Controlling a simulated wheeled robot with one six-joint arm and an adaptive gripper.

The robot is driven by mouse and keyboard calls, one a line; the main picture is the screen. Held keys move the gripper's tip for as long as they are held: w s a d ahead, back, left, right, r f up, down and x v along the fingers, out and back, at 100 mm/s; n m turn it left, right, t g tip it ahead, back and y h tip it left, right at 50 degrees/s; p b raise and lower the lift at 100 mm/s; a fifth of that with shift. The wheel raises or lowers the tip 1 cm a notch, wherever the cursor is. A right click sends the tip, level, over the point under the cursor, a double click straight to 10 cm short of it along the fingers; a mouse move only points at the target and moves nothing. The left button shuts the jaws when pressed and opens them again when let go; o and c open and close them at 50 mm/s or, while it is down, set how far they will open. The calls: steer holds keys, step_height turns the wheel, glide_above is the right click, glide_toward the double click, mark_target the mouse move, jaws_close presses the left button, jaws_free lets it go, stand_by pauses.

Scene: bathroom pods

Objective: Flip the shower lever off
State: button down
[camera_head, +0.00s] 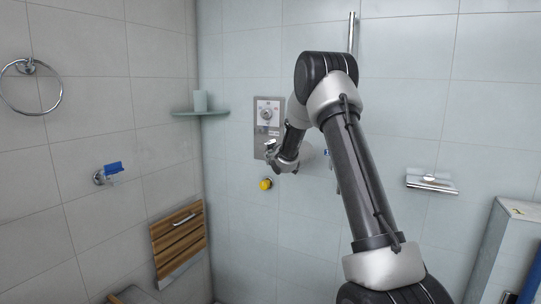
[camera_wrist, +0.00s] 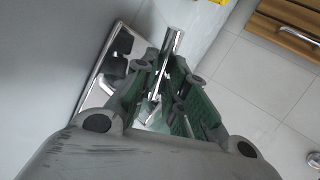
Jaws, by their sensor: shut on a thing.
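The shower panel (camera_head: 267,112) is a metal plate on the back wall, with a round dial in its upper part. My gripper (camera_head: 272,153) is at the lower part of this panel in the head view. In the wrist view, my gripper (camera_wrist: 168,82) has its green-padded fingers closed around a chrome lever (camera_wrist: 173,42), whose round end sticks out past the fingers. The reflective edge of the panel (camera_wrist: 96,82) shows to the left of the fingers. In the head view my gripper and wrist hide most of the lever.
A yellow knob (camera_head: 266,184) is on the wall below the panel. A corner shelf (camera_head: 199,112) holds a pale cup (camera_head: 200,101). A wooden folding seat (camera_head: 178,243) and a blue-handled tap (camera_head: 112,169) are on the left wall. A chrome shelf (camera_head: 431,182) is at right.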

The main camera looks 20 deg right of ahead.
steer(key=shift+w+a+f+m+t+y, duration=0.15)
steer(key=shift+w+a+f+m+t, duration=0.2)
steer(key=shift+t, duration=0.4)
steer(key=shift+w+a+f+m+t+y, duration=0.1)
steer(key=shift+w+a+m+t, duration=0.15)
steer(key=shift+w+m+t, duration=0.4)
steer(key=shift+w+a+f+m+t+y, duration=0.15)
steer(key=shift+a+f+m+t, duration=0.15)
steer(key=shift+t, duration=0.6)
steer(key=c, duration=1.7)
jaws_free()
steer(key=shift+a, duration=0.1)
steer(key=shift+s, duration=0.2)
glide_toward(265, 160)
steer(key=s, duration=0.2)
steer(key=s+a, duration=0.1)
steer(key=s, duration=0.1)
steer(key=s+r, duration=0.1)
steer(key=s, duration=0.1)
steer(key=shift+s+a+r, duration=0.1)
steer(key=shift+s+a, duration=0.25)
steer(key=shift+a, duration=0.05)
